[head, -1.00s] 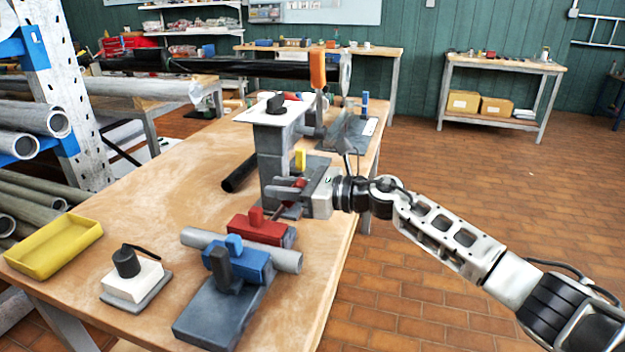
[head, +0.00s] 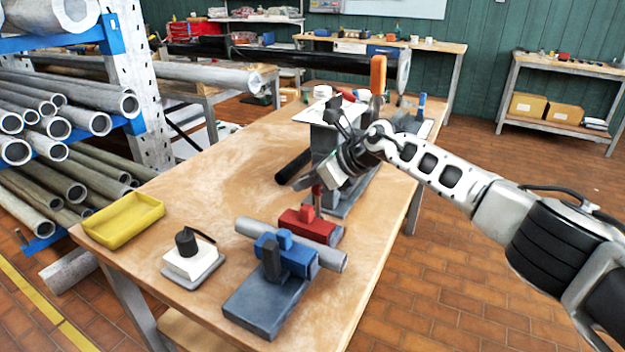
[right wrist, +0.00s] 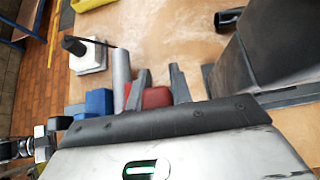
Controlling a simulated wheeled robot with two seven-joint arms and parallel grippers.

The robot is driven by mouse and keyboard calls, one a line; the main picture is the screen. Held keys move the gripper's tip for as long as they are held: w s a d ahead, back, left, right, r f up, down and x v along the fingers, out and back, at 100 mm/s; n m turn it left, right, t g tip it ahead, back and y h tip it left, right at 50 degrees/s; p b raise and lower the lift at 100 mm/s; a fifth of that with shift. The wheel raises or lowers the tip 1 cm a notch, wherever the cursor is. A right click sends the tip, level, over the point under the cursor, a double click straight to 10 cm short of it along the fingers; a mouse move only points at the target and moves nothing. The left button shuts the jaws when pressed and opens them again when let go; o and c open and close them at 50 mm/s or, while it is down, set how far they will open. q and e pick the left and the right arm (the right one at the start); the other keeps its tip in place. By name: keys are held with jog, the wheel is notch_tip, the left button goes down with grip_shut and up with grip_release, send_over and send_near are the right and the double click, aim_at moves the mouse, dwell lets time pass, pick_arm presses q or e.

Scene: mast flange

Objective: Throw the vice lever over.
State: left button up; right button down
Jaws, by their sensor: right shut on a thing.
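The vice stands on the bench with a red block (head: 307,226) and a blue block (head: 285,256) around a grey pipe (head: 330,259). A red lever (head: 318,201) rises nearly upright from the red block. My right gripper (head: 312,188) is shut on the lever's upper end, and its fingers hide part of it. In the right wrist view the two grey fingertips (right wrist: 158,83) lie over the red block (right wrist: 156,97); the lever cannot be made out there. My left gripper is not in view.
A grey column (head: 323,142) stands on the bench close behind my right gripper. A black tube (head: 292,166) lies beside it. A yellow tray (head: 124,220) and a white block with a black knob (head: 190,262) stand left. The bench's left middle is clear.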

jog(key=shift+a, duration=0.15)
jog(key=c, duration=1.2)
grip_release()
jog(key=shift+c, duration=0.2)
jog(key=b+v, duration=0.2)
jog(key=v, duration=1.4)
